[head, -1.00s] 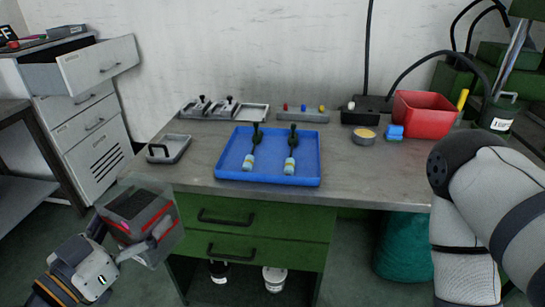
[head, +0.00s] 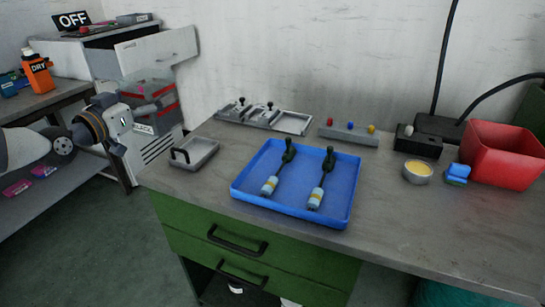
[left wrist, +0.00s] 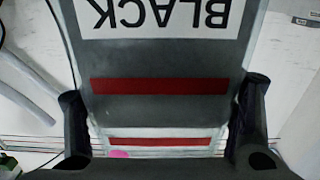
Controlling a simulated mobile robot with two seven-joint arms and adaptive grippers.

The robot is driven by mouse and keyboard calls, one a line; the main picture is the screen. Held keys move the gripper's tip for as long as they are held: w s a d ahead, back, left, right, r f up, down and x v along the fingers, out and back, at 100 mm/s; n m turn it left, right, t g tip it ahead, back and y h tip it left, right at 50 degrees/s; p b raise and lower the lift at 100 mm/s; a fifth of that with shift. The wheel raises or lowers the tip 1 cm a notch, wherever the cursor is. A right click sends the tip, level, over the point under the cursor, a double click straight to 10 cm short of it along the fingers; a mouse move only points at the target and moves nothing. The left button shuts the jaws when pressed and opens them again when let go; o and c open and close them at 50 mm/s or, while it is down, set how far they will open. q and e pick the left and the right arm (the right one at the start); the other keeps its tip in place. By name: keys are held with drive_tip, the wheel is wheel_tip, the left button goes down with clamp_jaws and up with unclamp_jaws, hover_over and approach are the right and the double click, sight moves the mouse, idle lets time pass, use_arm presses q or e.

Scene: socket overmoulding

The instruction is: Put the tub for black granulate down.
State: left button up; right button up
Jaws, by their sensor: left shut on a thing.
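The tub for black granulate (head: 157,93) is a clear, boxy container with red bands, at the left of the head view. It appears roughly upright, in front of the drawer cabinet. My left gripper (head: 130,113) is shut on it from the left. In the left wrist view the tub (left wrist: 160,62) fills the middle, with an upside-down BLACK label and red bands. The fingers of my left gripper (left wrist: 161,115) stand on either side of it. I cannot tell how full it is. My right gripper is not in view.
A side table (head: 72,99) with an orange DRY bottle (head: 37,73) stands left. The drawer cabinet (head: 172,50) has an open top drawer.

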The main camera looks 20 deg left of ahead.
use_arm(q)
drive_tip(key=shift+w+d, duration=0.15)
drive_tip(key=shift+d, duration=0.05)
drive_tip(key=d+f+b, duration=0.1)
drive_tip(key=d+f, duration=0.3)
drive_tip(key=d+f+b, duration=0.2)
drive_tip(key=d+f, duration=0.2)
drive_tip(key=d, duration=0.1)
drive_tip(key=d+f+b, duration=0.1)
drive_tip(key=d+f, duration=0.3)
drive_tip(key=f, duration=0.1)
drive_tip(key=shift+s+d, duration=0.15)
drive_tip(key=shift+s, duration=0.15)
drive_tip(key=shift+r, duration=0.25)
drive_tip(key=shift+f, duration=0.1)
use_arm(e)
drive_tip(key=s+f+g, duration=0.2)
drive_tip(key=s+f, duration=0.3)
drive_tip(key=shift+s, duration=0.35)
use_arm(q)
drive_tip(key=o, duration=1.2)
drive_tip(key=shift+f, duration=0.15)
drive_tip(key=o, duration=0.4)
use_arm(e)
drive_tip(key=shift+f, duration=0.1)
